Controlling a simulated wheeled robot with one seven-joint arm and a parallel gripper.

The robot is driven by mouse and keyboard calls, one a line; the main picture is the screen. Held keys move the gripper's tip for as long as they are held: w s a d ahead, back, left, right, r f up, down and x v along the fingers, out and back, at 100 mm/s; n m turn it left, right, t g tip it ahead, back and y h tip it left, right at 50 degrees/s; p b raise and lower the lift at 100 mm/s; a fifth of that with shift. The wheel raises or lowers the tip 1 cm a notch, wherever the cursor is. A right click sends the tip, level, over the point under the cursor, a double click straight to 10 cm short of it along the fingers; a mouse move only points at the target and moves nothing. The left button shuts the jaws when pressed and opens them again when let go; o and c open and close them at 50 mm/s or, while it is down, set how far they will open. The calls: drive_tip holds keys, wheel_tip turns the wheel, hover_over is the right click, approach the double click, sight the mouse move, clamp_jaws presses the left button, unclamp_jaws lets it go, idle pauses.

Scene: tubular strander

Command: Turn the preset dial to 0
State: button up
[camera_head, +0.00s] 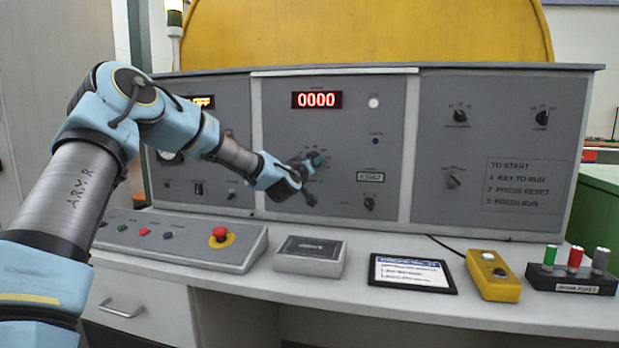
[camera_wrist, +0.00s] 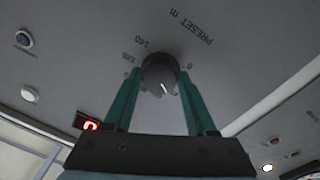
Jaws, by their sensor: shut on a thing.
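The preset dial (camera_wrist: 158,75) is a dark round knob on the grey panel, below the lettering "PRESET m" in the wrist view. Scale numbers 120, 140 and 0 show around its rim. A short pale mark shows on its near face; I cannot tell which number it points at. My gripper (camera_wrist: 160,92) has its two green fingers on either side of the dial, shut on it. In the head view my gripper (camera_head: 312,162) reaches the middle panel and mostly hides the dial.
A red display (camera_head: 317,100) above the dial reads 0000. A smaller knob (camera_head: 369,203) sits lower right. On the desk stand a red emergency button (camera_head: 220,237), a grey box (camera_head: 310,257), a tablet (camera_head: 412,273) and a yellow box (camera_head: 492,276).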

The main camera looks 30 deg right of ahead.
drive_tip(key=shift+s+d+r+n+t+y+b, duration=0.1)
drive_tip(key=shift+n+t+y+b, duration=0.15)
drive_tip(key=shift+n+b, duration=3.45)
drive_tip(key=shift+n+t+y+b, duration=0.15)
drive_tip(key=shift+n+t+b, duration=0.1)
drive_tip(key=shift+n+b, duration=3.4)
drive_tip(key=shift+n, duration=0.45)
drive_tip(key=o, duration=1.4)
